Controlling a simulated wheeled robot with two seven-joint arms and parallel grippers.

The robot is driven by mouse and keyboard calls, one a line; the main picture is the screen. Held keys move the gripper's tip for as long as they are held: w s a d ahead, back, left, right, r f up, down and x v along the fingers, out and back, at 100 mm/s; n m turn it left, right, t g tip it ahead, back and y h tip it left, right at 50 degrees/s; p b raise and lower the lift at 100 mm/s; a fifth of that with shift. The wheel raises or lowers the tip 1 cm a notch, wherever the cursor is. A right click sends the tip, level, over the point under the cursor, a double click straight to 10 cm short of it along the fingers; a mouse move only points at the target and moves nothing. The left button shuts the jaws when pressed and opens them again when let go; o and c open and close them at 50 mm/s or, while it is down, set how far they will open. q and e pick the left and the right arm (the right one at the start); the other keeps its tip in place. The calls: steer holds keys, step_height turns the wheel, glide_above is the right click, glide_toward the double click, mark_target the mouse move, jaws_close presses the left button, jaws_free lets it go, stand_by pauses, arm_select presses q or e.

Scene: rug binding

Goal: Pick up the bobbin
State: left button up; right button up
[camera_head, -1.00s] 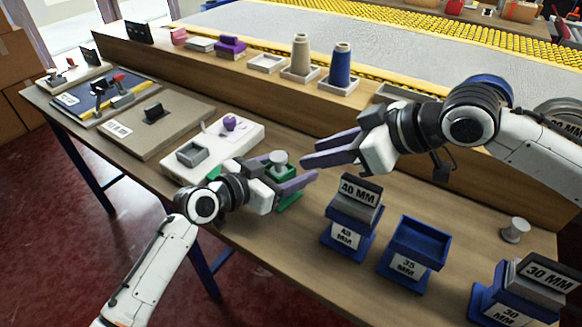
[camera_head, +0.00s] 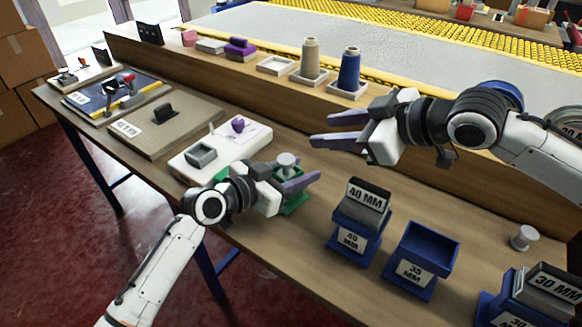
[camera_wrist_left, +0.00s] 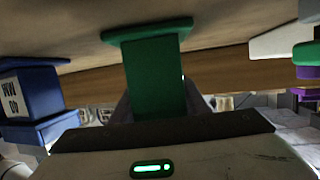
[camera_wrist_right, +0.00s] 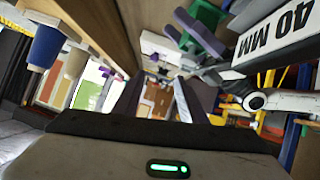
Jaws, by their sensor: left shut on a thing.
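A pale grey bobbin (camera_head: 287,160) stands upright on a small green stand (camera_head: 293,207) near the middle of the bench. My right gripper (camera_head: 325,131) is open and empty, above and to the right of the bobbin. A second pale spool (camera_head: 524,237) stands at the far right.
Blue holders marked 40 MM (camera_head: 354,238), 35 MM (camera_head: 407,272) and 30 MM (camera_head: 500,308) stand to the right. A white board (camera_head: 213,172) lies close on the left. A shelf behind carries a beige cone (camera_head: 310,58) and a blue cone (camera_head: 350,68).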

steer(key=w+d+r+n+t+y, duration=0.35)
steer(key=w+r+n+t, duration=0.25)
steer(key=w+r+n, duration=0.65)
steer(key=n+g+y, duration=0.1)
steer(key=n+g, duration=1.3)
steer(key=n, duration=1.5)
glide_toward(286, 167)
steer(key=w+a+f, duration=0.1)
steer(key=a+f, duration=0.1)
steer(key=shift+w+x, duration=0.2)
steer(key=shift+x, duration=1.2)
steer(key=shift+w+x, duration=0.2)
steer(key=shift+x, duration=1.2)
steer(key=shift+r+y, duration=0.2)
steer(key=shift+y, duration=0.05)
steer(key=c, duration=0.8)
